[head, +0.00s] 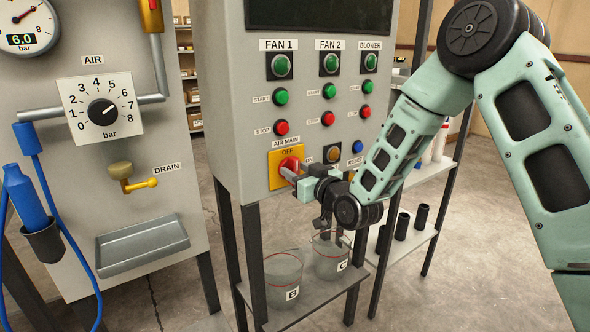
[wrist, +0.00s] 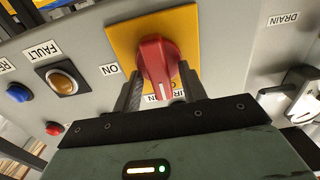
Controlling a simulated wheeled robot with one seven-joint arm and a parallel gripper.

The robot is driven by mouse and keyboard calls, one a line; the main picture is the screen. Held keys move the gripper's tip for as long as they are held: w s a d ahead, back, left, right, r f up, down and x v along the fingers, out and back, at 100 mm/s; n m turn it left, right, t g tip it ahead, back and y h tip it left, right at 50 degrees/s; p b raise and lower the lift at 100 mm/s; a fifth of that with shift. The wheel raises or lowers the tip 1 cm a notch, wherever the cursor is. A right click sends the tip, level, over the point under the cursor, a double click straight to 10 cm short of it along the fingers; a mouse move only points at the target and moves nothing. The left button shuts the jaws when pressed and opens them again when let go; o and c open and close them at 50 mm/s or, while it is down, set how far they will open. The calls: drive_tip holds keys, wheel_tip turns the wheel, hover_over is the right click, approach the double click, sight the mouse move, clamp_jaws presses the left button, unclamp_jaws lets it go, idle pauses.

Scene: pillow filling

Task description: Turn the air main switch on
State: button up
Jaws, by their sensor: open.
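The air main switch is a red rotary knob (head: 289,165) on a yellow plate (head: 276,182) at the panel's lower left, marked OFF at the top and ON at the right. The wrist view is turned roughly upside down and shows the red knob (wrist: 157,62) with its white mark towards the partly hidden label at the plate's lower edge; ON is at left. My gripper (head: 297,175) is at the knob. Its open fingers (wrist: 161,88) stand on either side of the knob's near end; whether they touch it I cannot tell.
An amber button (head: 333,154) and a blue button (head: 358,147) sit just right of the switch. Beakers B (head: 284,275) and C (head: 330,262) stand on the shelf below. The air panel (head: 185,100) with its dial is at left.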

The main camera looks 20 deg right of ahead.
clamp_jaws()
drive_tip(key=shift+m, duration=0.3)
drive_tip(key=m+b, duration=0.2)
drive_tip(key=m, duration=0.1)
drive_tip(key=shift+d+f+m, duration=0.1)
drive_tip(key=shift+d+m, duration=0.05)
drive_tip(key=shift+m, duration=0.15)
drive_tip(key=m+b, duration=0.1)
drive_tip(key=m, duration=0.3)
drive_tip(key=shift+w+d+m, duration=0.1)
drive_tip(key=shift+d+m, duration=0.05)
drive_tip(key=shift+m, duration=0.15)
drive_tip(key=m, duration=0.9)
drive_tip(key=shift+d+f, duration=0.1)
drive_tip(key=shift+f, duration=0.15)
